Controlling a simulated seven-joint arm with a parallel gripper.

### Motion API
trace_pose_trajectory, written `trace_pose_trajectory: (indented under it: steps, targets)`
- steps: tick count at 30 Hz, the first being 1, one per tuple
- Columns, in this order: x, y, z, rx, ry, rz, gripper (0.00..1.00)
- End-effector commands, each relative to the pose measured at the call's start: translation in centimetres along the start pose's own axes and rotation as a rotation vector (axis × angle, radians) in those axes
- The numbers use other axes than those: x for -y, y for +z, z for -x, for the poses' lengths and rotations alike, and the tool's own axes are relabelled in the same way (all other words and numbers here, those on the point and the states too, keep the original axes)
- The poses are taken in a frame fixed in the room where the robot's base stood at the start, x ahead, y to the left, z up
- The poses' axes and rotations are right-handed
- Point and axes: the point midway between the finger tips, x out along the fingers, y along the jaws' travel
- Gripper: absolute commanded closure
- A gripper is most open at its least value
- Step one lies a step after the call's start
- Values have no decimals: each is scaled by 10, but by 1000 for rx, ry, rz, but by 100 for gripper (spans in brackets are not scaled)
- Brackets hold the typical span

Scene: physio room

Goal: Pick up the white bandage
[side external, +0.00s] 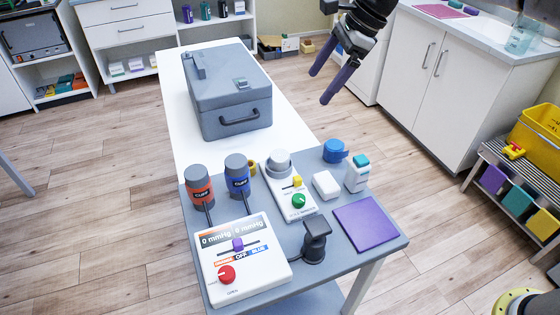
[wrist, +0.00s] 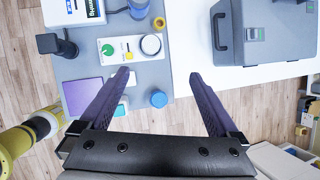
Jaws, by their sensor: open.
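A small white block with rounded edges (side external: 326,185), which looks like the white bandage, lies on the grey table top (side external: 378,258) in the side view. It sits between the white panel with the green knob (side external: 298,201) and a white bottle with a teal cap (side external: 357,173). In the wrist view the left finger covers much of that spot, so the block is hard to make out. My gripper (side external: 318,88) is open and empty, well above the table and beyond the block in the side view. Its two fingers are spread apart in the wrist view (wrist: 159,73).
A blue roll (side external: 335,151) and a purple pad (side external: 365,223) lie near the block. A black device (side external: 315,241), two cuff canisters (side external: 237,176) and a pressure box (side external: 242,262) stand on the table. A large grey case (side external: 229,91) is behind them.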

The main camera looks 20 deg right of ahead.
Motion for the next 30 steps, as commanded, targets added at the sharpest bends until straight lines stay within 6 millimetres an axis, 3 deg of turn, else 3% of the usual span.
trace_pose_trajectory:
  steps: [1, 3, 6, 11, 21, 30]
  targets:
    - [2, 0, -22, -7, 27, 1, 3]
    - [2, -1, -45, -17, 58, 1, 3]
    - [-4, -6, -69, -33, 96, -2, 3]
    - [-10, -6, -88, -40, 118, 2, 3]
    - [-16, -8, -148, -40, 118, 2, 3]
    - [-18, -10, -168, -40, 114, 3, 3]
